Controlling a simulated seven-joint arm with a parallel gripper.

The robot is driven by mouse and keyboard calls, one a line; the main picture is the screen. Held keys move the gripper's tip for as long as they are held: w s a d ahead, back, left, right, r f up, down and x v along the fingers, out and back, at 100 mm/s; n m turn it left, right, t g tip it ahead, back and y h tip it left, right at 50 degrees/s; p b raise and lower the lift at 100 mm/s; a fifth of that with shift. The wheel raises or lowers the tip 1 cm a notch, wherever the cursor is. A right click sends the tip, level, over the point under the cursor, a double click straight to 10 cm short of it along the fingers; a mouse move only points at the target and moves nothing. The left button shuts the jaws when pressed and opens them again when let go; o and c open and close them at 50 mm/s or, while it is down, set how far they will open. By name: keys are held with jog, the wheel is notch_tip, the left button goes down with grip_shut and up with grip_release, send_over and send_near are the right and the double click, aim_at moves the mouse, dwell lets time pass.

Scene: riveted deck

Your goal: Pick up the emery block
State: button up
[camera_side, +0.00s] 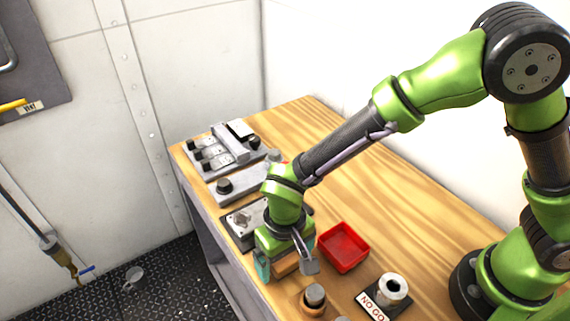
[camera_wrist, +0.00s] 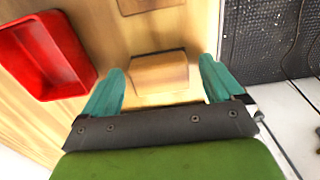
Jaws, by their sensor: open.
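A brown-orange block, which looks like the emery block (camera_wrist: 160,74), lies on the wooden bench top. In the wrist view it sits between and just beyond the two teal fingers of my gripper (camera_wrist: 162,68), with a gap on each side. In the side view the block (camera_side: 286,265) shows partly under my gripper (camera_side: 285,259), near the bench's front edge. My gripper is open and points down over it. The palm hides part of the block in the side view, and I cannot tell how far the fingertips are above the wood.
A red tray (camera_side: 344,248) stands close to the right of my gripper. Grey metal fixtures (camera_side: 222,152) fill the far end. The bench edge drops to a dark riveted floor (camera_side: 150,287).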

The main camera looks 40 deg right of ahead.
aim_at(285, 258)
jog(key=shift+c, duration=0.4)
jog(key=c, duration=1)
jog(key=shift+r, duration=0.15)
notch_tip(285, 258, up, 10)
